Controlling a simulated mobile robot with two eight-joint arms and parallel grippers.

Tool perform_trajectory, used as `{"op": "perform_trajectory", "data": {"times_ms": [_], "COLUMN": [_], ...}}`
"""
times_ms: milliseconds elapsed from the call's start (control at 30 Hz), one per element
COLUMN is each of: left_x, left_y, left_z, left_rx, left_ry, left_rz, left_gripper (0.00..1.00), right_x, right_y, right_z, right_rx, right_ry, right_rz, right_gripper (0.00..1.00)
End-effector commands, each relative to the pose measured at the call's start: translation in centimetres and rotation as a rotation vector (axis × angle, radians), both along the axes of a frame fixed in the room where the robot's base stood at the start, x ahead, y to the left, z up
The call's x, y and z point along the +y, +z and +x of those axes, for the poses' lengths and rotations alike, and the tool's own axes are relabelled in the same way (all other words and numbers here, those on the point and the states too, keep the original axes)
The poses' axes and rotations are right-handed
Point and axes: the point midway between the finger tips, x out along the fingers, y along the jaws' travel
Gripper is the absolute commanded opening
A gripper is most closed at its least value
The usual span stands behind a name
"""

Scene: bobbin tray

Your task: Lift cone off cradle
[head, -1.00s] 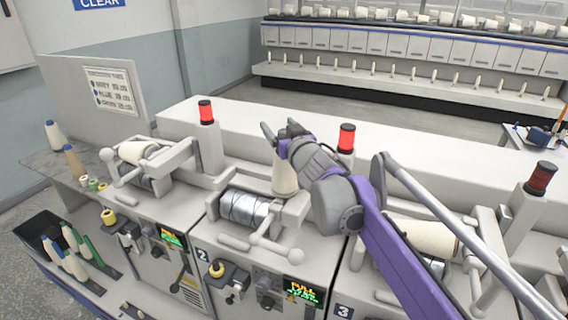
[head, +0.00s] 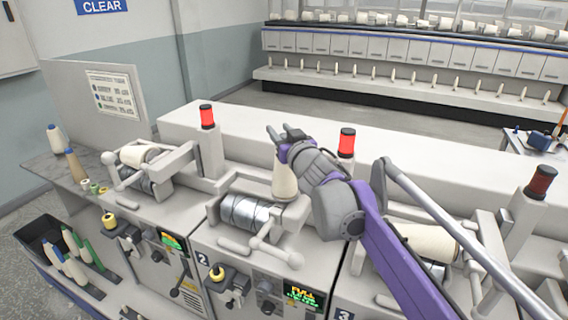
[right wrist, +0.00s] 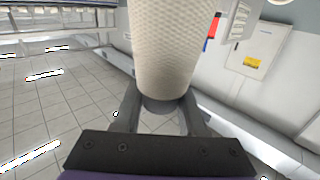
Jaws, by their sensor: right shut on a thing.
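My right gripper (head: 281,131) is above station 2 of the winding machine, at the head of the purple arm. It is shut on a cream yarn cone (head: 284,182), which hangs upright below the wrist, behind the station's metal drum (head: 243,211). In the right wrist view the cone (right wrist: 165,45) is large, with the two fingers (right wrist: 161,104) on either side of its narrow end. The cradle (head: 272,246) of station 2 has no cone in it, and its drum is bare. My left gripper is not in view.
A cone (head: 139,155) lies at the left station and another (head: 428,240) at the right station, partly behind my arm. Red lamps (head: 207,116) stand on posts close by. A dark bin (head: 40,229) with bobbins is at the lower left.

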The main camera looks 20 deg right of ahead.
Motion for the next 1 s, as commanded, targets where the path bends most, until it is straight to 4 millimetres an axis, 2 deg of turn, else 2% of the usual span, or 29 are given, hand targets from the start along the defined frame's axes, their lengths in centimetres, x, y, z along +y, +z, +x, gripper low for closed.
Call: {"op": "perform_trajectory", "data": {"times_ms": [267,700,1000], "left_x": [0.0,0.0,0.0], "left_y": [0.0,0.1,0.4], "left_z": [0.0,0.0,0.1], "left_rx": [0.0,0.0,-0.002], "left_ry": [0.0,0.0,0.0], "left_rz": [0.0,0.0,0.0], "left_gripper": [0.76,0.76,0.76], "right_x": [0.0,0.0,0.0], "right_y": [1.0,7.3,10.2], "right_z": [0.0,0.0,0.0], "right_rx": [0.0,0.0,0.0], "right_ry": [0.0,0.0,0.0], "right_rz": [0.0,-0.001,0.001], "right_gripper": [0.0,0.0,0.0]}}
